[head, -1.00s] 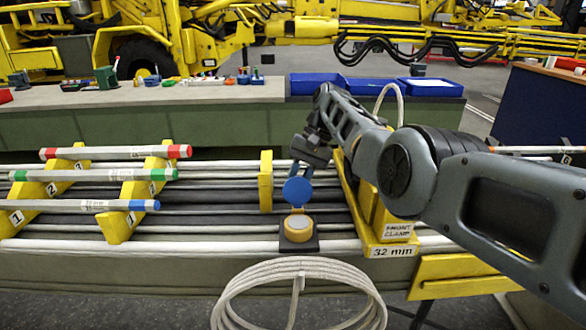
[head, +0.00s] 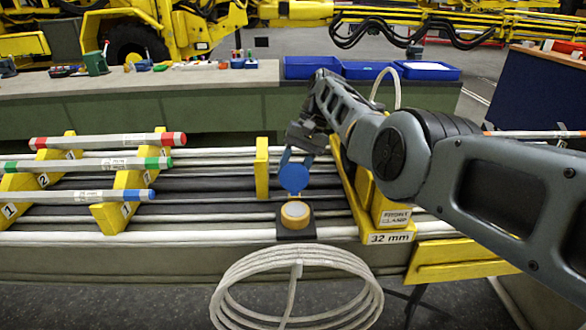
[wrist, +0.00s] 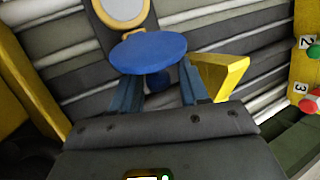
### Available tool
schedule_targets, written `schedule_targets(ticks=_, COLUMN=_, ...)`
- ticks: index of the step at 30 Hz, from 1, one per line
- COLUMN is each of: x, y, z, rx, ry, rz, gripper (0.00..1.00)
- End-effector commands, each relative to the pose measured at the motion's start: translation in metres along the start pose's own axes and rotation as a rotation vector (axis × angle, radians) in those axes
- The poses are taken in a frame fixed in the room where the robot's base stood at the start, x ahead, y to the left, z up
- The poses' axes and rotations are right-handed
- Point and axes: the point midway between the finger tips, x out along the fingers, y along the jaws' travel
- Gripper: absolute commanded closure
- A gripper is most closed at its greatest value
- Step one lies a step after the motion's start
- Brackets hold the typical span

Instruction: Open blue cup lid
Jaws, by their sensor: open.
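The cup (head: 295,212) is a short yellow-rimmed round one with a pale top, on a small dark base (head: 296,233). Its blue lid (head: 294,178) stands raised at the cup's far side, swung away from the pale top. The lid (wrist: 148,52) also shows in the wrist view, in front of the fingertips, with the cup (wrist: 124,12) beyond it. My gripper (head: 297,158) is just behind and above the lid, its fingers open. In the wrist view my gripper (wrist: 156,88) has one finger to each side below the lid. Whether a finger touches the lid is unclear.
A yellow clamp block (head: 390,215) marked 32 mm stands close to the right. A yellow upright (head: 262,168) is to the left. Numbered yellow racks (head: 125,200) hold coloured-ended rods further left. A coiled white hose (head: 297,290) hangs in front. Blue bins (head: 365,70) sit behind.

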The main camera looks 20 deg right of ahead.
Motion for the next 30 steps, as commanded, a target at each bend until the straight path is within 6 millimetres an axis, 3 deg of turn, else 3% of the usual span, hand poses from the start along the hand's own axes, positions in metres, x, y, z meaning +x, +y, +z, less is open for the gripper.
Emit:
schedule_targets(ticks=5, x=-0.007, y=0.0, z=-0.001, rx=0.0, ry=0.001, rz=0.0, gripper=0.56)
schedule_targets(ticks=19, x=-0.071, y=0.0, z=-0.001, rx=0.0, ry=0.0, rz=0.0, gripper=0.56)
schedule_targets(ticks=30, x=-0.078, y=0.0, z=-0.001, rx=0.0, ry=-0.001, rz=0.0, gripper=0.56)
